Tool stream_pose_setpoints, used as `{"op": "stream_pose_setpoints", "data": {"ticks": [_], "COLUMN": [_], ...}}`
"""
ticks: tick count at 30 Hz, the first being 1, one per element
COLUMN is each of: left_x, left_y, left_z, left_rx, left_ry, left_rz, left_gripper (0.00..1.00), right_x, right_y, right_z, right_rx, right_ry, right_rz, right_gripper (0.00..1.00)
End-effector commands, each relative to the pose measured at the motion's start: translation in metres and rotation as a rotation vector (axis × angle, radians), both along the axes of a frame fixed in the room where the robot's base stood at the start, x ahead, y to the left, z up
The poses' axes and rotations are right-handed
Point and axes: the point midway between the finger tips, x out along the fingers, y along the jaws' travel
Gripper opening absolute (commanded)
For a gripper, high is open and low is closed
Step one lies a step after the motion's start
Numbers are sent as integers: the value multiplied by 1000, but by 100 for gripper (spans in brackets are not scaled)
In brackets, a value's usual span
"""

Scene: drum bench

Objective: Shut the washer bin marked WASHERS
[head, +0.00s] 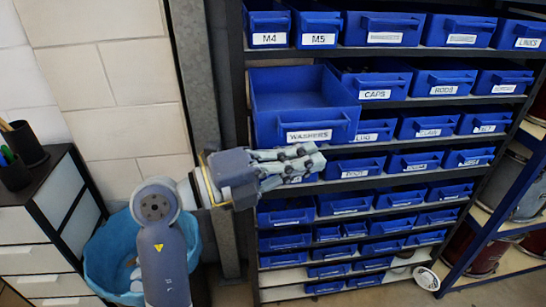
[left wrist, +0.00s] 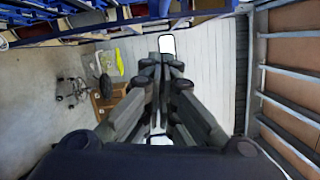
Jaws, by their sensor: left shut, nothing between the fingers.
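The blue washer bin (head: 300,96), labelled WASHERS, is pulled out of the rack and stands forward of the bins beside it. Its open top shows and the inside looks empty. Its front carries a handle and a white label. My left gripper (head: 316,161) appears just below the bin's front in the head view, fingers pointing right. It is shut and holds nothing; I cannot tell whether it touches the bin. The shut fingers also show in the left wrist view (left wrist: 165,66). My right gripper is not in view.
A dark rack (head: 252,205) holds several rows of blue bins, including the CAPS bin (head: 374,87) to the right. A light blue tub (head: 104,262) and a drawer cabinet (head: 30,245) stand at left. A blue shelf with drums (head: 487,245) is at right.

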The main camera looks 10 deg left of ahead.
Motion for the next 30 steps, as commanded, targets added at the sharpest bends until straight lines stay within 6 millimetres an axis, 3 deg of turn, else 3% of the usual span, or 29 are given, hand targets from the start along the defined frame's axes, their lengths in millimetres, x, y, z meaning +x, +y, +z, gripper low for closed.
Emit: {"op": "stream_pose_setpoints", "data": {"ticks": [9,25,30], "left_x": [35,41,54], "left_y": [7,10,15], "left_z": [8,8,8], "left_rx": [0,1,2], "left_ry": [0,-1,2], "left_rz": [0,0,1], "left_gripper": [0,0,0], "right_x": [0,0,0], "right_y": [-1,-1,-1], "right_z": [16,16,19], "right_rx": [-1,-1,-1], "right_ry": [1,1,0], "right_rz": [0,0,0], "right_gripper": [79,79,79]}}
